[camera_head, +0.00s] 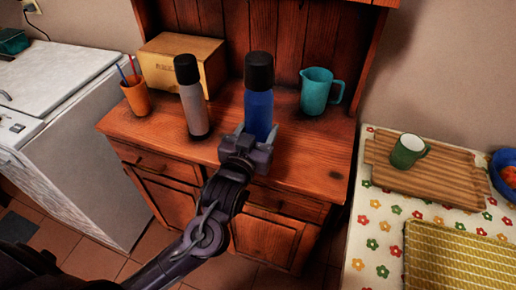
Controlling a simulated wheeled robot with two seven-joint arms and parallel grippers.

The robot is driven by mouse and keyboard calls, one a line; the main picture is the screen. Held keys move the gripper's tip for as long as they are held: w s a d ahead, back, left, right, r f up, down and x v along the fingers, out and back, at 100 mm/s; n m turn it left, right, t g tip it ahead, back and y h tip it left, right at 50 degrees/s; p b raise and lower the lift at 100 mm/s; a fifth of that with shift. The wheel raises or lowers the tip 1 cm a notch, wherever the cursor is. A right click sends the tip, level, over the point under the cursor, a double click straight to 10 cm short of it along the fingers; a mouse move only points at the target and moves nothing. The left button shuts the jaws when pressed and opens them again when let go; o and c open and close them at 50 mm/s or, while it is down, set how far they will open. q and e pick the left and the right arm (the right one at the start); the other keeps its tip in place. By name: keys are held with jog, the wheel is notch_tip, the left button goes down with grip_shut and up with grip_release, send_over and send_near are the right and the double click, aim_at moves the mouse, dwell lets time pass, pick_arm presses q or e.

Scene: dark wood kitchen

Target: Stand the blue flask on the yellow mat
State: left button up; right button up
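The blue flask (258,112) has a black cap and stands upright at the front of the wooden cabinet top. My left gripper (256,133) is at its lower part, one finger on each side. The gripper hides the flask's base. I cannot tell whether the fingers press on it or stand just apart from it. The yellow mat (460,258), woven, lies on the flowered table at the lower right, with its bare surface showing. My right gripper is not in view.
A grey flask (193,103) stands left of the blue one, and a teal jug (317,92) right. An orange cup (137,97) and wooden box (181,64) are further left. A green mug (407,151) sits on a slatted board (430,178), beside a blue bowl (501,160).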

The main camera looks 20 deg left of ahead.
pick_arm(q)
jog(key=shift+f, duration=3.05)
jog(key=shift+f, duration=0.15)
jog(key=o, duration=1.3)
